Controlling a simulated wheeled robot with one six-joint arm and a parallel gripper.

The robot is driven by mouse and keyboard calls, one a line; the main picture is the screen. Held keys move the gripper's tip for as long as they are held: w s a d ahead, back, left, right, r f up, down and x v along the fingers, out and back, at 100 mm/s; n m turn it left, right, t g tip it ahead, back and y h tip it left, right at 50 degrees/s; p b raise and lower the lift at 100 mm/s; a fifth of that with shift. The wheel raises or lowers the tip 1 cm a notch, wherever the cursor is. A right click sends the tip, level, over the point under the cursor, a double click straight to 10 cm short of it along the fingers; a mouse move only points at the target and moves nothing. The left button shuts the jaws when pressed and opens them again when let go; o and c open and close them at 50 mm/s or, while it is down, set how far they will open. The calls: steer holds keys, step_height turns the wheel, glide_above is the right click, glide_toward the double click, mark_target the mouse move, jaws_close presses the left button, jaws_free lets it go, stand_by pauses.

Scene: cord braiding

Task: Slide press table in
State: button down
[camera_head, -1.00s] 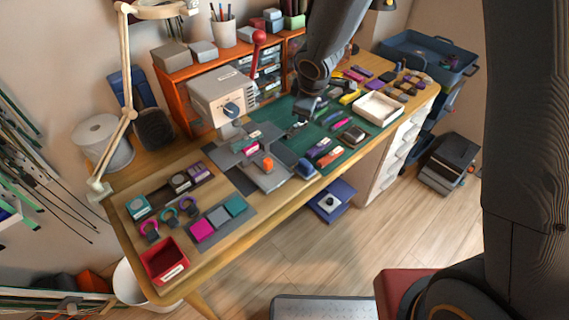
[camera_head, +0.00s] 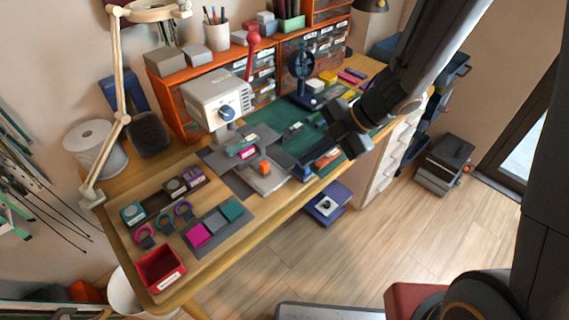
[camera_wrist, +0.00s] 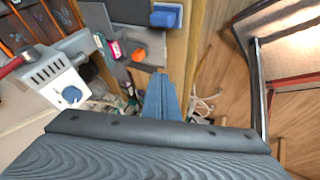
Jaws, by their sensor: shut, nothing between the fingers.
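The press (camera_head: 215,100) is a pale box with a blue dial and a red-knobbed lever, standing at the back of the desk. Its grey press table (camera_head: 268,184) reaches toward the front edge and carries an orange block (camera_head: 264,167) and a pink-labelled piece. A blue block (camera_wrist: 165,17) lies by the desk edge in the wrist view, near the table's outer side. My gripper (camera_wrist: 161,78) is shut and empty, pointing toward the press table, with a gap to the blue block in the picture. In the head view my dark wrist covers part of the green mat.
A grey mat with coloured tiles (camera_head: 216,226) and a red bin (camera_head: 160,268) lie on the left part of the desk. An orange drawer cabinet (camera_head: 270,80) stands behind. Open floor (camera_head: 290,250) lies in front, with a blue box (camera_head: 327,204) under the desk.

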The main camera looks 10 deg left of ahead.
steer(key=x, duration=1)
steer(key=shift+s, duration=0.1)
steer(key=shift+w+a+r+p, duration=0.1)
steer(key=shift+w+a+p, duration=0.35)
steer(key=shift+w+a, duration=0.95)
steer(key=shift+a, duration=0.1)
